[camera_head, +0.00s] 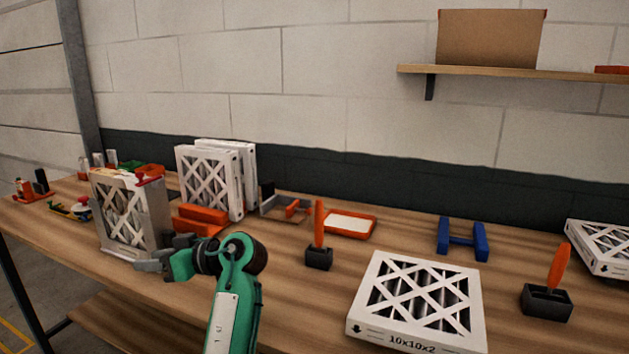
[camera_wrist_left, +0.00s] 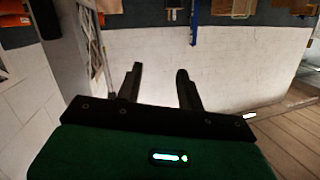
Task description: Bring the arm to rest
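My left arm (camera_head: 235,300), green with a dark wrist joint, reaches in from the bottom of the head view. My left gripper (camera_head: 164,254) is just right of a boxed filter (camera_head: 122,217) that stands upright in a grey metal holder. Whether it touches the holder is hard to tell. In the left wrist view, the two dark fingers of the left gripper (camera_wrist_left: 159,82) are apart with nothing between them. A pale wall fills the view beyond them. My right gripper is in neither view.
Two upright filters (camera_head: 212,178) stand behind the gripper, near orange blocks (camera_head: 202,218). A flat filter (camera_head: 420,300) lies at front right. Tools in dark stands (camera_head: 318,258), an orange tray (camera_head: 349,223) and a blue rack (camera_head: 462,240) share the wooden bench (camera_head: 300,298). A shelf (camera_head: 520,72) hangs above.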

